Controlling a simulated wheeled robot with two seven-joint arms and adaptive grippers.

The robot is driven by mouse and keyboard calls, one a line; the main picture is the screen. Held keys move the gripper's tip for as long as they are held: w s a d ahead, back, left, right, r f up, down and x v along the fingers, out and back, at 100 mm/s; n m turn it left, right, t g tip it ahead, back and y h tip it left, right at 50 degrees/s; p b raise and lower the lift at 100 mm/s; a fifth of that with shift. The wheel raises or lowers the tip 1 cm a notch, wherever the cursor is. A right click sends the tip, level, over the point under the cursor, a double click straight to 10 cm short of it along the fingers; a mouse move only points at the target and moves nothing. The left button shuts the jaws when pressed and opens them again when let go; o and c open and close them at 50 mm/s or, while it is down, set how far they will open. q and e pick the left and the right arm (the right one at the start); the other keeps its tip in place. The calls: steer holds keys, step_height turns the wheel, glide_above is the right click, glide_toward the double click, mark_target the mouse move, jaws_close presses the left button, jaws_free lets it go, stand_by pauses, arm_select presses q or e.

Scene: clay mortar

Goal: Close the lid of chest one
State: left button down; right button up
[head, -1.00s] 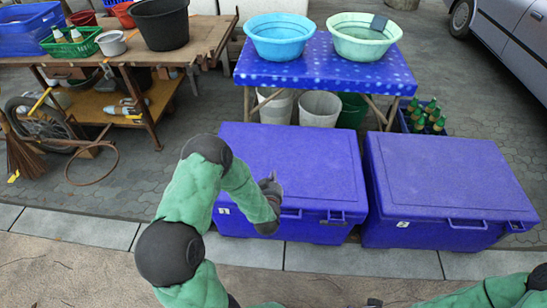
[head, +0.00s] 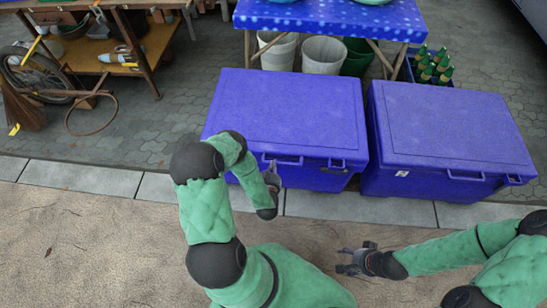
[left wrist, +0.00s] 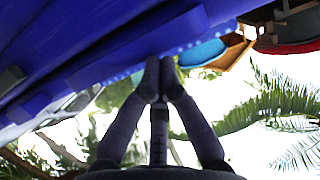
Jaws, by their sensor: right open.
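Two blue chests stand side by side. The left chest (head: 285,115) and the right chest (head: 445,125) both have their lids lying down flat, with no gap that I can make out. The right chest has a small white label on its front; in the earlier view the left one's label looks like a 1, and my arm now hides it. My left gripper (head: 272,172) is at the left chest's front, near the lid's front edge and handle; contact is unclear. In the left wrist view its fingers (left wrist: 160,65) meet at the tips, empty. My right gripper (head: 350,260) is open and empty, over the ground.
A blue spotted table (head: 330,18) stands behind the chests, with buckets (head: 325,55) under it. A crate of green bottles (head: 430,68) is behind the right chest. A wooden workbench (head: 150,50) is at the back left. The ground before the chests is clear.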

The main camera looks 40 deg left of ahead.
arm_select(q)
steer(key=shift+a+f, duration=0.1)
steer(key=shift+f, duration=1.45)
steer(key=v, duration=1.3)
